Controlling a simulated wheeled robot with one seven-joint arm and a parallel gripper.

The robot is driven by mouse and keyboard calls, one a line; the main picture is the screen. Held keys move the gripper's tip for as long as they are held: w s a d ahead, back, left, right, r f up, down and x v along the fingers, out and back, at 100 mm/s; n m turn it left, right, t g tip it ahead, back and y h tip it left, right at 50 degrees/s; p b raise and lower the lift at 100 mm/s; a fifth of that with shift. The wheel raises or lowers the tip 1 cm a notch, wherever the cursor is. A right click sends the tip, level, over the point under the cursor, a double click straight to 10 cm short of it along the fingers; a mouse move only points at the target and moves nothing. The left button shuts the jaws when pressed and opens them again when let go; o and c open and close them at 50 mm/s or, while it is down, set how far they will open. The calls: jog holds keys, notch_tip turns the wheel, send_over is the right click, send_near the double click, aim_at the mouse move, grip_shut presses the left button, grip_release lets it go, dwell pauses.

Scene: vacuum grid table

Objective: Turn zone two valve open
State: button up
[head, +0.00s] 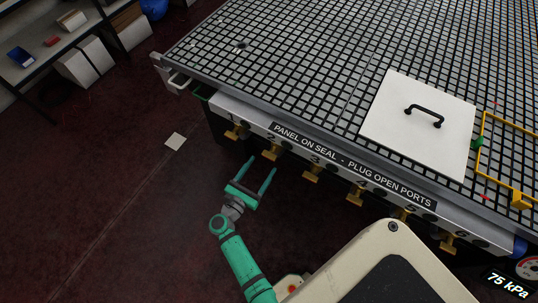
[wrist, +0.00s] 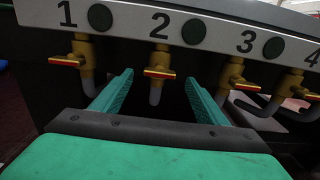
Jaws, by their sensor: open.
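The zone two valve (head: 271,152) is a brass valve under the number 2 on the front edge of the grid table. In the wrist view the zone two valve (wrist: 158,66) has a red-edged handle lying crosswise, with a grey hose bending down below it. My gripper (head: 262,164) is green and open, in front of the table edge close to the zone two valve. In the wrist view my gripper (wrist: 160,80) has one finger on each side of that valve's hose, apart from the handle. Nothing is between the fingers in contact.
Valve one (wrist: 80,62) and valve three (wrist: 228,75) flank it closely. The grid table (head: 300,60) carries a white panel with a black handle (head: 418,110). A gauge (head: 527,267) by a 75 kPa label is at the lower right. The floor at left is mostly clear.

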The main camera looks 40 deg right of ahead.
aim_at(268, 157)
jog(key=x, duration=0.7)
jog(key=shift+c, duration=0.3)
jog(key=shift+a, duration=0.1)
jog(key=c, duration=1)
